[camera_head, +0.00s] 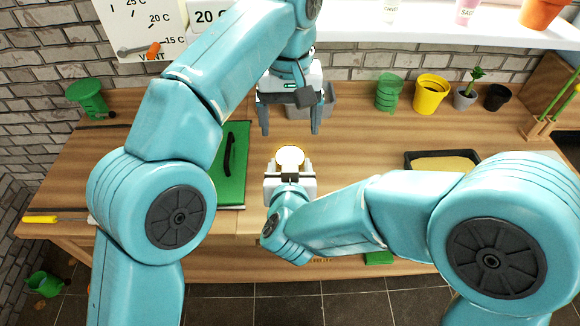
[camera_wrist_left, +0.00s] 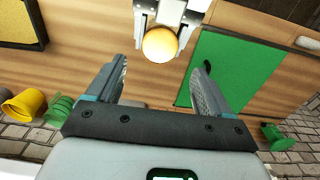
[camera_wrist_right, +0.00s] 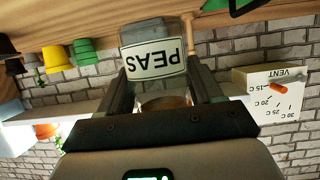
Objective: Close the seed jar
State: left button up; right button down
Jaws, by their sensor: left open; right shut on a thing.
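The seed jar (camera_wrist_right: 153,28), clear with a white PEAS label, shows upside down between the right fingers in the right wrist view. My right gripper (camera_head: 290,166) is shut on it above the bench front. From above, only the jar's round, pale, gold-edged top (camera_head: 290,155) shows; it also shows in the left wrist view (camera_wrist_left: 160,44). I cannot tell whether that top is a lid or the open mouth. My left gripper (camera_head: 290,128) is open and empty, beyond and above the jar, its fingers pointing down. No separate lid is visible.
A green mat (camera_head: 236,185) with a dark tool lies left of the jar. A grey bin (camera_head: 328,105) stands behind the left gripper. Green and yellow pots (camera_head: 430,95) line the back right. A dark tray (camera_head: 415,158) is at right. Wood between is clear.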

aim_at(290, 157)
pick_arm(q)
jog(key=shift+f, duration=4)
jog(key=c, duration=1.1)
jog(key=o, duration=1.1)
jog(key=shift+r, duration=2.25)
